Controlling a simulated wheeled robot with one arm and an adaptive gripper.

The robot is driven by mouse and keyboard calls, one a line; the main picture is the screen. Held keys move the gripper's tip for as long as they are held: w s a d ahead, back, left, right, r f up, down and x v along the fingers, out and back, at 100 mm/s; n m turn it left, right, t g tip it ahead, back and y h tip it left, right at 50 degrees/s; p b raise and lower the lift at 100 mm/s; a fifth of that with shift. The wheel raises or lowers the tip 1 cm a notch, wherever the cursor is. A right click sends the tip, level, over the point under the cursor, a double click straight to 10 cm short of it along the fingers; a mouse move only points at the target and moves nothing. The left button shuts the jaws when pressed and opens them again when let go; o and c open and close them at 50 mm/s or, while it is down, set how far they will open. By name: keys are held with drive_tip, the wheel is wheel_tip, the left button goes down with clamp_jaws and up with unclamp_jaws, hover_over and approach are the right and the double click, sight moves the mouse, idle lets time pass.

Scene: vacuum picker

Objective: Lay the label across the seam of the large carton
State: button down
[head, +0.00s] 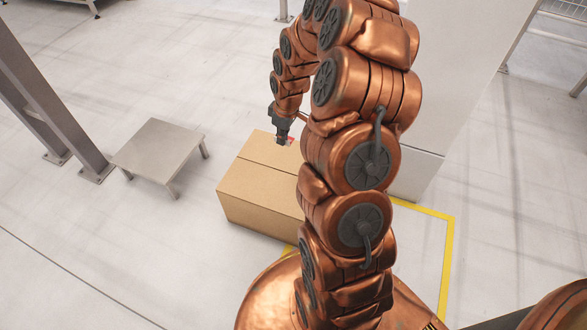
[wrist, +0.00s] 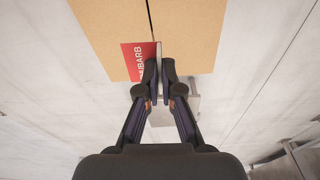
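The large carton (head: 258,193) is a brown box on the floor, partly hidden behind my arm. Its top also shows in the wrist view (wrist: 195,30), with a dark seam (wrist: 150,18) running down to the label. The label (wrist: 135,58) is red with white lettering and a pale strip at its right. It appears over the carton top near one edge, in line with the seam; I cannot tell whether it touches the carton. A bit of red shows by my gripper (head: 283,138) in the head view. My gripper (wrist: 158,70) has its fingers nearly together, with the label's pale edge between them.
A low metal table (head: 158,150) stands on the floor left of the carton. Metal posts (head: 50,95) rise farther left. A large pale cabinet (head: 455,60) stands behind my arm. Yellow floor tape (head: 447,262) marks an area at right.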

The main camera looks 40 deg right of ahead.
drive_tip(key=n+b, duration=0.1)
drive_tip(key=b, duration=0.4)
hover_over(293, 179)
wheel_tip(293, 179, down, 10)
drive_tip(key=r, duration=0.1)
drive_tip(key=shift+s+d+f+b, duration=0.1)
drive_tip(key=shift+f+b, duration=0.9)
drive_tip(key=shift+f, duration=0.6)
drive_tip(key=shift+s+f+b, duration=0.1)
drive_tip(key=shift+f+b, duration=0.9)
drive_tip(key=shift+f, duration=0.55)
drive_tip(key=shift+w+f, duration=0.1)
drive_tip(key=shift+f, duration=0.95)
drive_tip(key=shift+p, duration=0.75)
drive_tip(key=shift+f+p, duration=0.35)
drive_tip(key=shift+p, duration=0.05)
drive_tip(key=c, duration=1.2)
unclamp_jaws()
drive_tip(key=shift+c, duration=0.2)
